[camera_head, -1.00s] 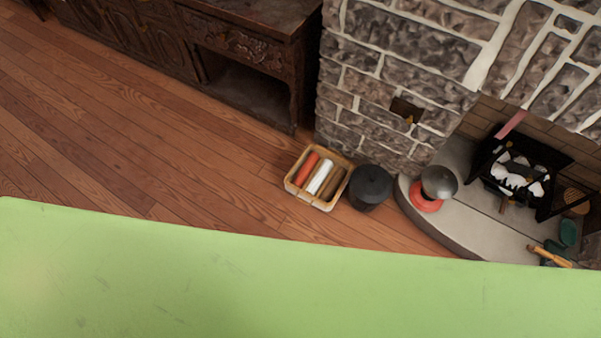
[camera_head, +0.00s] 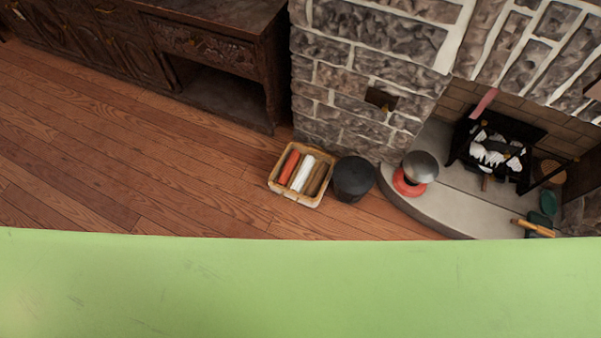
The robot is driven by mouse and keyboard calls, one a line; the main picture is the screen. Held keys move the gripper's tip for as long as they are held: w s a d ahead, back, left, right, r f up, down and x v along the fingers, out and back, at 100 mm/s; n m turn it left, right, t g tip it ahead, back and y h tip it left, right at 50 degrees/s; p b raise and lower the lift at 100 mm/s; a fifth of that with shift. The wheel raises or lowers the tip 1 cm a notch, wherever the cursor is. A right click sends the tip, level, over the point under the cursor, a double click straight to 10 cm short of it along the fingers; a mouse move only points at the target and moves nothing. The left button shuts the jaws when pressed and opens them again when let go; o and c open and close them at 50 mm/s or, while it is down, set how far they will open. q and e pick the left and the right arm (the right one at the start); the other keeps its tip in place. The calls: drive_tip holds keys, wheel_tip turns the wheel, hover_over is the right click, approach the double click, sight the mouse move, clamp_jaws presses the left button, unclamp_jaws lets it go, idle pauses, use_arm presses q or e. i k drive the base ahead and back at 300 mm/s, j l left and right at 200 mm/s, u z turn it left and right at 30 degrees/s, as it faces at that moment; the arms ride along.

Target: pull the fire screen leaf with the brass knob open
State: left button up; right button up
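A black metal frame (camera_head: 462,140) stands in the fireplace opening at the right of the head view, around white and dark pieces (camera_head: 492,152). A thin black part (camera_head: 555,172) sticks out at its right side. I cannot tell which of these parts is a fire screen leaf, and I cannot make out a brass knob. Neither of my grippers is in view.
A stone hearth (camera_head: 455,208) carries a grey pot on a red ring (camera_head: 420,167) and a green object (camera_head: 548,203). A black bucket (camera_head: 354,180) and a basket of rolls (camera_head: 278,188) stand beside it. A wooden cabinet (camera_head: 215,50) is behind. A green surface (camera_head: 300,290) fills the bottom. Wood floor is clear at left.

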sight(506, 155)
drive_tip(key=z, duration=1.55)
